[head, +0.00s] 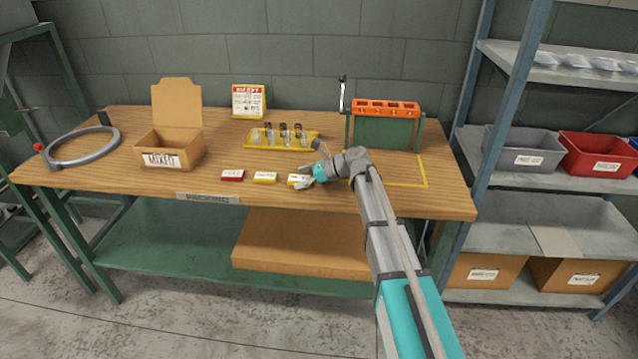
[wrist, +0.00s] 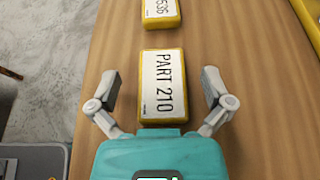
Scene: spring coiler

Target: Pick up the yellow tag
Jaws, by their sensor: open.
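A yellow tag with a white label reading "PART 210" (wrist: 163,80) lies flat on the wooden bench, between the spread fingers of my gripper (wrist: 160,90) in the wrist view. There is a gap on each side of it, and its near end meets the edge of my gripper's palm in the picture. In the head view this tag (head: 295,179) is partly covered by my gripper (head: 304,180), which is open. A second yellow tag (head: 265,177) lies to its left; it also shows at the top of the wrist view (wrist: 160,10), its label ending in "536".
A red tag (head: 232,175) lies further left. Behind the tags stand a yellow tray (head: 265,148) with small bottles, a cardboard box (head: 170,157) and a green stand with an orange top (head: 386,107). The bench's front edge (head: 330,207) is close.

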